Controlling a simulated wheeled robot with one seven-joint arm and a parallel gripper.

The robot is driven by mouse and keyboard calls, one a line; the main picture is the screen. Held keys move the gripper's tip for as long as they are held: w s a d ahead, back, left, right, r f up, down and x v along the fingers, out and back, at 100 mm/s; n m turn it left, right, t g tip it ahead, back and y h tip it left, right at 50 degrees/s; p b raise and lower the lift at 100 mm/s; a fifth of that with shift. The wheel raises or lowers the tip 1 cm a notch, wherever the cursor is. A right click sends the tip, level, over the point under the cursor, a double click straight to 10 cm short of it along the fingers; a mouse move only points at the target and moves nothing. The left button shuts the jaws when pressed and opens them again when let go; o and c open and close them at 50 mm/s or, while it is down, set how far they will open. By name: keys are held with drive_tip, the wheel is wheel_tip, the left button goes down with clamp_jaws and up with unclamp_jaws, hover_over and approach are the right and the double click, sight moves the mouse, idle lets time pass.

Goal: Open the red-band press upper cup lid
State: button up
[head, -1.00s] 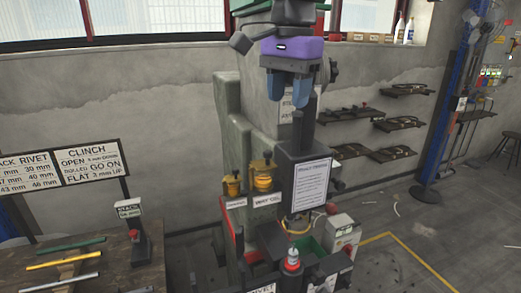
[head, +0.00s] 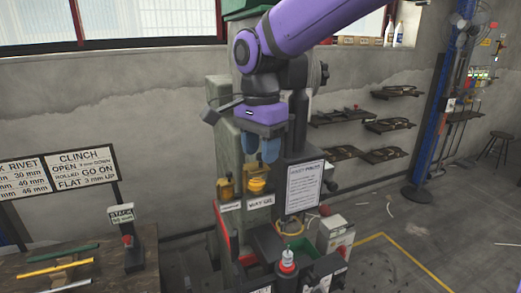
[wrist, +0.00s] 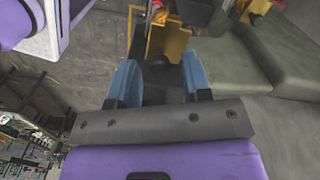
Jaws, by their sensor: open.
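The grey-green press (head: 227,125) stands in the middle of the head view, with a red strip (head: 220,228) low on its left side. Two yellow cups are on its front: one (head: 257,186) above a "WAY OIL" label, and a smaller one (head: 225,190) to its left. Their lids are too small to tell whether open or shut. My gripper (head: 260,148) is open, its blue fingers pointing down above the right cup, apart from it in the picture. In the wrist view my gripper (wrist: 158,72) is empty, with a yellow part (wrist: 168,42) beyond the fingertips.
A dark post with a notice board (head: 304,188) stands close right of the cups. A wooden bench (head: 70,275) with rods is at left. Wall shelves (head: 390,123) hang at right, with open floor below.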

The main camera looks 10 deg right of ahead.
drive_tip(key=shift+f, duration=0.3)
clamp_jaws()
